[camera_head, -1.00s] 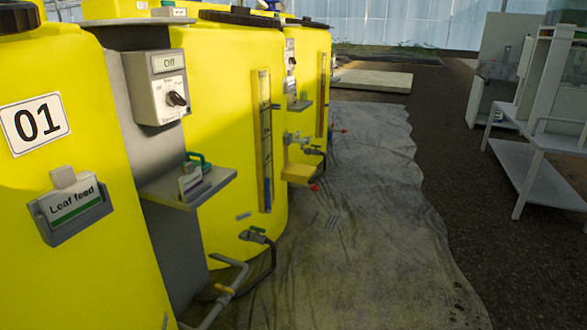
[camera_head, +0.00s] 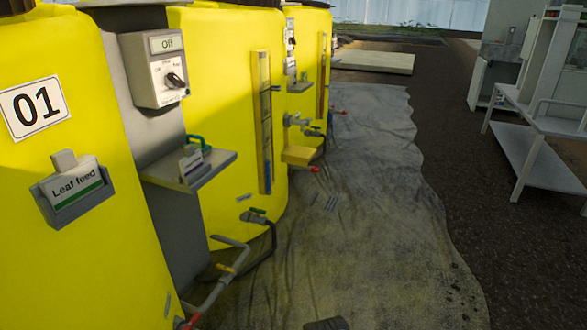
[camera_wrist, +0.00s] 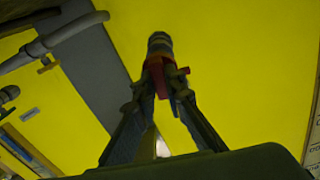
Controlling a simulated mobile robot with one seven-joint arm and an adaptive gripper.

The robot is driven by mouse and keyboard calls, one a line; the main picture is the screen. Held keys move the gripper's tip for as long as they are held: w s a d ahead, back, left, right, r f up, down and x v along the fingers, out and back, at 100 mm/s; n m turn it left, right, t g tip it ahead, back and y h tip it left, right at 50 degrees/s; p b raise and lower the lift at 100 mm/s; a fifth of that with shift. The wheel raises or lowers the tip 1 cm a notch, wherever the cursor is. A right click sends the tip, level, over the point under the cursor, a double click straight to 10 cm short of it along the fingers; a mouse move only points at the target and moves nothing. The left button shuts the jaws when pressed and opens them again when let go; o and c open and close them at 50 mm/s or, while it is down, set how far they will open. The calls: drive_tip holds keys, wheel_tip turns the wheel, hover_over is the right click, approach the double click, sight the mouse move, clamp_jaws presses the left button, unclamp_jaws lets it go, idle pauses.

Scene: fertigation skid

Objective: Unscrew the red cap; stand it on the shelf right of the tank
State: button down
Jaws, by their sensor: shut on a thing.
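In the wrist view, my gripper (camera_wrist: 161,80) is shut on a red cap (camera_wrist: 157,64), with a fingertip on each side of it. A grey ribbed fitting (camera_wrist: 159,42) is in line with the cap, in front of a yellow tank wall; I cannot tell whether the cap is still threaded on it. In the head view, yellow tank 01 (camera_head: 110,240) stands at the left. A small red part (camera_head: 190,321) shows at the bottom edge by its pipe. The grey shelf (camera_head: 212,170) juts out right of this tank. My gripper's fingers are not clear in the head view.
Grey pipe (camera_head: 225,282) runs low beside the tank. A white bench (camera_head: 535,150) stands far right.

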drive_tip(key=shift+s+d+f+n, duration=0.15)
drive_tip(key=shift+n, duration=0.45)
drive_tip(key=shift+d, duration=0.1)
drive_tip(key=v, duration=0.2)
drive_tip(key=shift+d+b, duration=0.3)
drive_tip(key=shift+d, duration=0.1)
